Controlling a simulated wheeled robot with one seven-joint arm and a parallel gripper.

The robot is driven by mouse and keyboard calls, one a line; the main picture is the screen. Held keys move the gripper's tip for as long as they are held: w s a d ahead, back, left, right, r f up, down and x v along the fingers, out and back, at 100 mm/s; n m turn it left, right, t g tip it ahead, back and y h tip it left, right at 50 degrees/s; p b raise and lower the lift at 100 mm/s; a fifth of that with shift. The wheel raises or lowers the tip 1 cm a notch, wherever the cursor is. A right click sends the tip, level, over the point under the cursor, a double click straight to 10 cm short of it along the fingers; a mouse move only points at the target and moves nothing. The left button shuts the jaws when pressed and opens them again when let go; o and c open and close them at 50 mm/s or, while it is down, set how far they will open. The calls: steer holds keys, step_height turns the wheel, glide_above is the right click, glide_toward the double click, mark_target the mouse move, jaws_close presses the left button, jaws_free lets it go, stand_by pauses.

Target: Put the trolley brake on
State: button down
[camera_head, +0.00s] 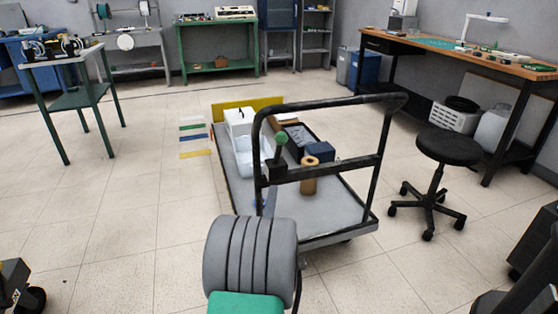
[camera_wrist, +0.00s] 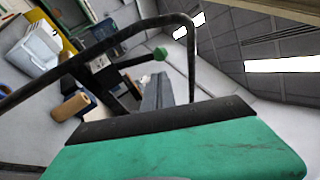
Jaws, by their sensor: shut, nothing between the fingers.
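The trolley (camera_head: 335,212) stands on the tiled floor in the middle of the head view, with a black tubular handle frame (camera_head: 335,104) at its near end. A short lever with a round green knob (camera_head: 281,138) rises from a black block on the frame's crossbar, leaning slightly right. The knob (camera_wrist: 160,54) also shows in the wrist view. My gripper (camera_wrist: 158,78) is shut and empty, its grey fingers pointing towards the knob. They look near it, but I cannot tell whether they touch. In the head view my grey wrist partly hides the gripper, below the crossbar.
The trolley carries a white container (camera_head: 238,122), a brown roll (camera_head: 309,176) and a blue box (camera_head: 321,152). A black stool (camera_head: 447,148) stands at right by a workbench (camera_head: 470,60). A green table (camera_head: 75,98) stands at left.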

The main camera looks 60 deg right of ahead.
mark_target(280, 144)
steer(key=p+x, duration=0.4)
steer(key=x, duration=0.9)
steer(key=shift+d+r, duration=0.1)
steer(key=shift+r, duration=0.15)
steer(key=shift+w+d+r, duration=0.1)
steer(key=shift+w+d, duration=0.1)
steer(key=shift+d, duration=0.15)
